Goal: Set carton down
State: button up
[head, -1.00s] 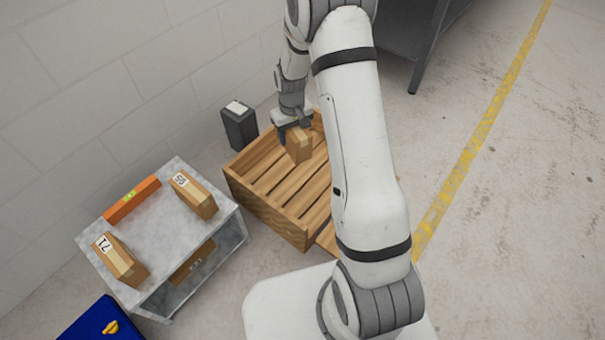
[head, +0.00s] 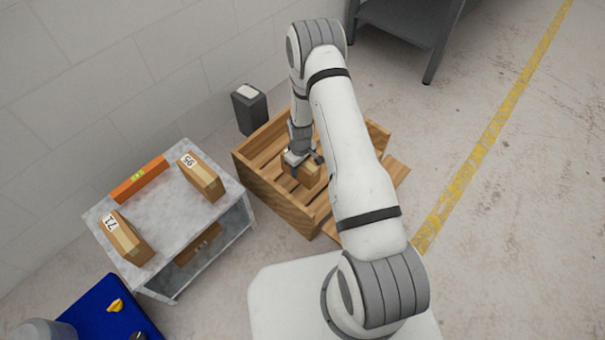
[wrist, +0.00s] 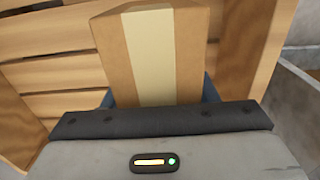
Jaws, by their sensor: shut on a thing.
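A brown carton (head: 303,173) with a pale tape strip is held by my gripper (head: 303,165), inside the wooden crate (head: 270,197). In the wrist view the carton (wrist: 152,52) stands between the fingers, its tape strip facing the camera, with the crate's slats (wrist: 50,45) behind it. My gripper is shut on the carton. The fingertips are mostly hidden behind the carton and the gripper body. I cannot tell whether the carton touches the crate floor.
A dark bin (head: 250,110) stands behind the crate. A blue surface (head: 105,305) is at the lower left. Open floor lies right.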

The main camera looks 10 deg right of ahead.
notch_tip(320, 180, down, 6)
jog(key=shift+f+b, duration=0.25)
jog(key=shift+b, duration=0.8)
jog(key=shift+f, duration=0.15)
jog(key=o, duration=1.3)
jog(key=shift+o, duration=0.2)
